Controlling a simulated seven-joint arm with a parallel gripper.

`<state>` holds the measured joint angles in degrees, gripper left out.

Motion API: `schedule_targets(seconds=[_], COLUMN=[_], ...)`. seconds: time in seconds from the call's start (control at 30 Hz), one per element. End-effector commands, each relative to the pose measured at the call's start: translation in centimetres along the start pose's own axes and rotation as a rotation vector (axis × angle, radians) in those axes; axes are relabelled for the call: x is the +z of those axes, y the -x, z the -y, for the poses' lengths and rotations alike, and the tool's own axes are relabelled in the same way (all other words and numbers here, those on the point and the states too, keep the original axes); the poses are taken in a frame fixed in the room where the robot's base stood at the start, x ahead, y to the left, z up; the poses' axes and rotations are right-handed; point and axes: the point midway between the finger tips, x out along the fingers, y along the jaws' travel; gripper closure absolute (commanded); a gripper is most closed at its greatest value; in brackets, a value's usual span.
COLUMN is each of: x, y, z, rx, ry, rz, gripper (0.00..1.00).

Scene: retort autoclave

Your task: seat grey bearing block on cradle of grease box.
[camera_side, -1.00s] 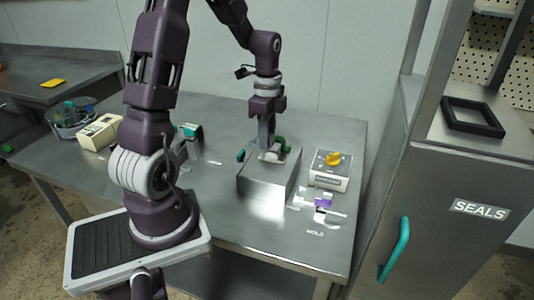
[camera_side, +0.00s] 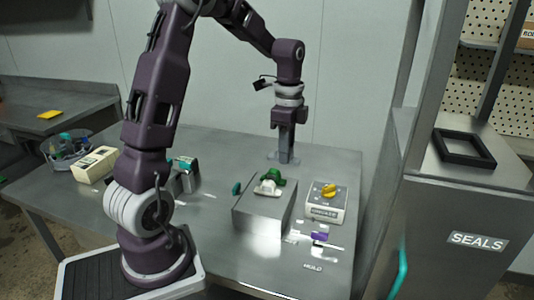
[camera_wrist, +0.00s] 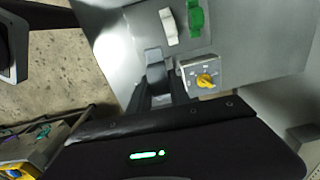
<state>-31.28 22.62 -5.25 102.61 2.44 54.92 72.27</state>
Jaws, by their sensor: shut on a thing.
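My gripper (camera_side: 285,152) is shut on the grey bearing block (camera_wrist: 154,62), held above the back of the bench, behind the metal box. In the side view the block (camera_side: 279,157) shows only as a small grey shape at the fingertips. The wrist view shows it at the ends of the fingers (camera_wrist: 155,88). The grease box (camera_side: 325,203) is pale, with a yellow knob on top and a dark label, to the right of my gripper; it also shows in the wrist view (camera_wrist: 207,65). I cannot make out its cradle clearly.
The metal box (camera_side: 262,214) carries a white block (camera_side: 267,188) and a green block (camera_side: 272,176) on top. A teal piece (camera_side: 237,188) shows at its left. A purple piece (camera_side: 320,236) lies in front of the grease box. The SEALS cabinet (camera_side: 455,220) stands at right.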

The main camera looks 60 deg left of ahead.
Motion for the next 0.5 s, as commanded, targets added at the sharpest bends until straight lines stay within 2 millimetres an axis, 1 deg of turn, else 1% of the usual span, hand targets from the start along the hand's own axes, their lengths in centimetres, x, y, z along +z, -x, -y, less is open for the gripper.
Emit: schedule_targets(seconds=[0.03, 0.1, 0.3, 0.37, 0.4, 0.5], x=[-1.4, -3.1, -7.5, -8.6, -8.9, -8.7], y=[-0.1, -0.1, -0.1, -0.2, -0.6, -2.8], z=[0.2, 0.5, 0.6, 0.5, 0.5, 0.4], rx=[-0.001, -0.001, -0.001, -0.001, 0.001, 0.004], ry=[-0.002, 0.007, 0.027, 0.033, 0.037, 0.039], rz=[-0.001, 0.000, 0.000, 0.000, 0.002, 0.003], gripper=[1.00, 1.00, 1.00, 1.00, 1.00, 1.00])
